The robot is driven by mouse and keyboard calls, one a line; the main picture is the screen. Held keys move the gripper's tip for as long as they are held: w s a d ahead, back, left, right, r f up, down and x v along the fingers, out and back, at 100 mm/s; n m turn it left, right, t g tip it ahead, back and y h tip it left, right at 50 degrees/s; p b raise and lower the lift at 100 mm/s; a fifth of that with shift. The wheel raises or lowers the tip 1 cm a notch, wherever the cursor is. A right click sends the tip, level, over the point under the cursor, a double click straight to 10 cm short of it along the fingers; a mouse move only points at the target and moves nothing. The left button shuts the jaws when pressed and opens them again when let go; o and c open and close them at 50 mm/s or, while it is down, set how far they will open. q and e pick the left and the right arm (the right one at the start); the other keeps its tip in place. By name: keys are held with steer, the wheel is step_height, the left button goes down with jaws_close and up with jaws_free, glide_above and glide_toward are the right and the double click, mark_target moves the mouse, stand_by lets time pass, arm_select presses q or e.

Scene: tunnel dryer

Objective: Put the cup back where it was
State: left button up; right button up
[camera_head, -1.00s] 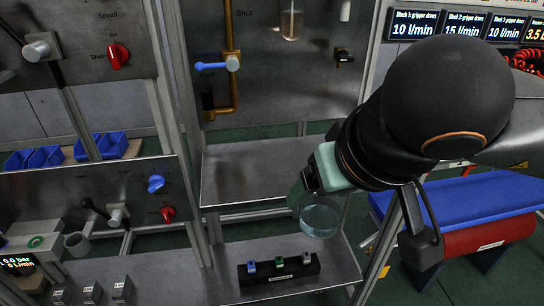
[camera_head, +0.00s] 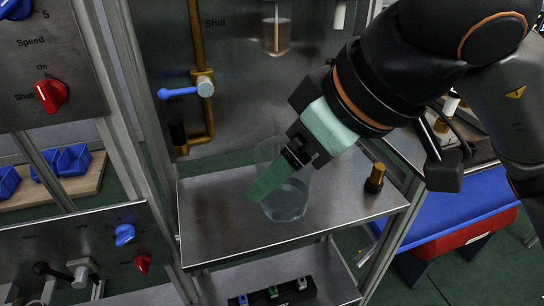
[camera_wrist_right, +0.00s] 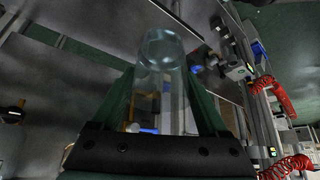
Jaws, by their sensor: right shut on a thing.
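The clear glass cup (camera_head: 286,202) is in front of the upper metal shelf (camera_head: 222,222) in the head view, upright or nearly so. I cannot tell whether its base touches the shelf. My right gripper (camera_head: 268,182) is shut on the cup, with a green finger across its side. In the right wrist view the cup (camera_wrist_right: 162,85) stands between the two green fingers (camera_wrist_right: 160,110). My left gripper is not in view.
A small brass and black part (camera_head: 375,178) stands near the shelf's right edge. A flask of liquid (camera_head: 276,36) hangs on the back panel above. A blue-handled valve (camera_head: 180,93) sits on a brass pipe. A black block with fittings (camera_head: 273,295) is on the lower shelf.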

steer(key=w+f, duration=0.6)
steer(key=f, duration=0.1)
steer(key=w+a+f+b, duration=0.1)
steer(key=w+f, duration=0.2)
steer(key=shift+w+a+f, duration=0.1)
steer(key=shift+f, duration=0.3)
steer(key=shift+f+b, duration=0.35)
steer(key=o, duration=1.4)
steer(key=shift+r, duration=0.15)
